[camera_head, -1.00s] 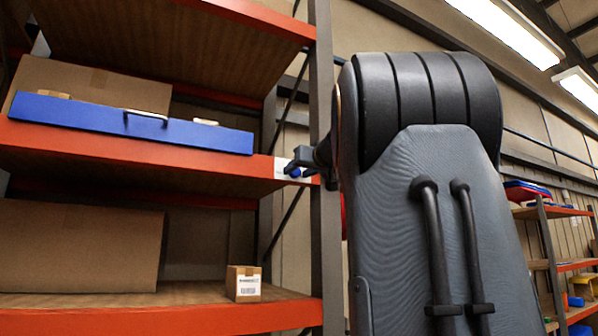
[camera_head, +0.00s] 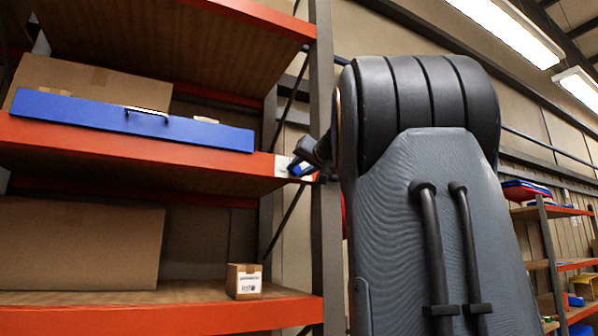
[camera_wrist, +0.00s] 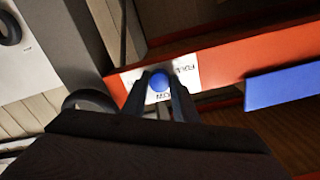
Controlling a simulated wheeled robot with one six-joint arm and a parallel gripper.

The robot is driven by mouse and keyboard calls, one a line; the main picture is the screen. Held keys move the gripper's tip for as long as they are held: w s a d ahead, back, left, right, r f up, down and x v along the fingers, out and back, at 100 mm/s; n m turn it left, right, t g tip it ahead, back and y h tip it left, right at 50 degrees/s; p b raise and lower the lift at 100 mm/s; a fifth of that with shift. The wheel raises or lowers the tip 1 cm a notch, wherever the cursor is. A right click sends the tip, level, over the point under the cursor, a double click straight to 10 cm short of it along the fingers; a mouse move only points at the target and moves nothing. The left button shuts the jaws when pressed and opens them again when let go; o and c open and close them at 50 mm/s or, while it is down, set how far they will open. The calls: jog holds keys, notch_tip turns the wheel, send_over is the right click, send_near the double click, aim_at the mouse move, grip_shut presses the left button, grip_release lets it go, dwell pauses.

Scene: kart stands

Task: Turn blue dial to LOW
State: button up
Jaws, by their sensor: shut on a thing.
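The blue dial (camera_wrist: 159,81) sits on a white label plate (camera_wrist: 185,70) fixed to the orange shelf beam, near the upright. In the wrist view, printed words show on the plate, partly covered and turned over. My gripper (camera_wrist: 160,88) has its two dark fingers on either side of the dial and is shut on it. In the head view, my gripper (camera_head: 298,162) is at the right end of the beam, with a bit of the blue dial (camera_head: 296,170) showing beside it. The dial's pointer mark cannot be made out.
The orange beam (camera_head: 130,143) carries a long blue drawer or panel (camera_head: 80,112) with a handle, left of the dial. A grey upright (camera_head: 324,220) stands right beside the dial. A small labelled carton (camera_head: 243,281) sits on the lower shelf. In the wrist view, the blue panel (camera_wrist: 285,86) is at right.

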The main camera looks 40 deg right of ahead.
jog(key=m, duration=0.3)
jog(key=shift+m, duration=0.4)
jog(key=shift+r+m+p, duration=0.1)
jog(key=shift+m+p, duration=0.3)
jog(key=shift+m, duration=1.4)
jog(key=o, duration=1.1)
jog(key=shift+c, duration=0.2)
jog(key=b+v, duration=0.2)
jog(key=v, duration=0.5)
jog(key=shift+s+b, duration=0.35)
jog(key=shift+s, duration=0.05)
